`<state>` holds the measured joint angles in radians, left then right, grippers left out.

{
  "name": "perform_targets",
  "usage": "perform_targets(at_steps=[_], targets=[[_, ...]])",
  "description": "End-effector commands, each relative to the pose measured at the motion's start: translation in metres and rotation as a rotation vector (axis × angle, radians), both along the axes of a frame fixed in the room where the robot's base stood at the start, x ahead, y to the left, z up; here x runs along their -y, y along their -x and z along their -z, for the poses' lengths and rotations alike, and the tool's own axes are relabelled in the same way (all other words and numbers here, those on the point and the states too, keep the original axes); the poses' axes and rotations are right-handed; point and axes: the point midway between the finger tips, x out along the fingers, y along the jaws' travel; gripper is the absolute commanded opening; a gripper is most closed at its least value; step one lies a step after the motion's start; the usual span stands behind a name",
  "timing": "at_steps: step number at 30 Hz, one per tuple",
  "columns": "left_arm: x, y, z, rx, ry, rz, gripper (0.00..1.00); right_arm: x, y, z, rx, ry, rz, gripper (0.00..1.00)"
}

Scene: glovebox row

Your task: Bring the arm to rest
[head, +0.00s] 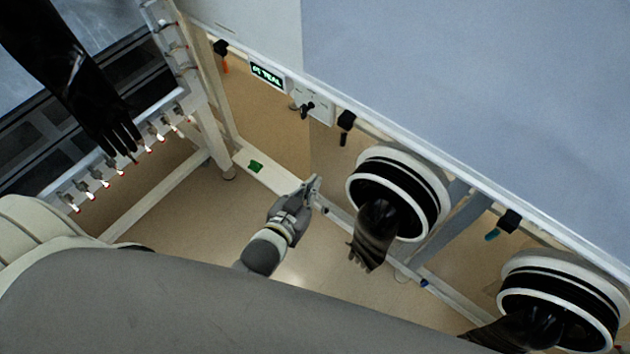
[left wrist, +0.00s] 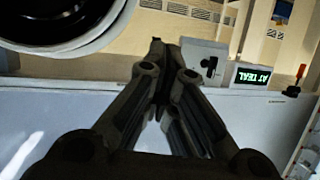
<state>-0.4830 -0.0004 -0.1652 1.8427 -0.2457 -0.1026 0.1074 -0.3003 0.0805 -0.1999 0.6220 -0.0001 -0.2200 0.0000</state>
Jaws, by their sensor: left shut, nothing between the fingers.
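My left gripper (head: 312,188) is shut and empty in the head view. It hangs in free air left of the near glove port (head: 398,190), pointing up toward the glovebox front. In the left wrist view its fingers (left wrist: 158,50) meet at the tips with nothing between them. The port ring (left wrist: 70,40) shows at the upper left of that view, apart from the fingers. My right gripper is in neither view.
A black glove (head: 374,236) hangs from the near port. A second port (head: 560,300) stands at the lower right. A lit green display (head: 267,75) sits on the box's lower panel. A rack with valves (head: 125,160) and another black glove (head: 75,75) are at the left.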

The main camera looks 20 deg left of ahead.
Motion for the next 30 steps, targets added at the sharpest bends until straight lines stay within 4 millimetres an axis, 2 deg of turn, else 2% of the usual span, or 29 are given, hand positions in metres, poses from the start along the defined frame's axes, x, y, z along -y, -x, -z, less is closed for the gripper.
perform_targets(at_steps=[3,11,13,15,17,20,21,23,24,27,30], targets=[[0.0,0.0,0.0,0.0,0.0,0.0,0.0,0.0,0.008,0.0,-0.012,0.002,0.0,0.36],[0.0,0.0,0.0,0.0,0.0,0.0,0.0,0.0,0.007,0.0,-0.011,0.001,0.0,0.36],[0.0,0.001,0.004,-0.008,-0.001,0.001,0.0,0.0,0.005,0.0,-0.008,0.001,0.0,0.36],[0.001,0.004,0.018,-0.035,-0.004,0.004,0.0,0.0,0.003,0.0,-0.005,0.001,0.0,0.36],[0.001,0.009,0.04,-0.079,-0.009,0.009,0.0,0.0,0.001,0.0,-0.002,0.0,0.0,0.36],[0.0,0.028,0.096,-0.196,-0.025,0.019,0.0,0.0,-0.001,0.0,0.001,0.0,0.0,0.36],[-0.001,0.04,0.123,-0.254,-0.031,0.023,0.0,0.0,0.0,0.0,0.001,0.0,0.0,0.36],[-0.004,0.06,0.162,-0.343,-0.043,0.028,0.0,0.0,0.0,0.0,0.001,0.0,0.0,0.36],[-0.007,0.075,0.187,-0.402,-0.051,0.03,0.0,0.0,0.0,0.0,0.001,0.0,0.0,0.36],[-0.018,0.117,0.244,-0.549,-0.075,0.034,0.0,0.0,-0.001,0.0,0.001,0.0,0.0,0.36],[-0.031,0.166,0.294,-0.697,-0.098,0.032,0.0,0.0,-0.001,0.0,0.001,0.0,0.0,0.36]])
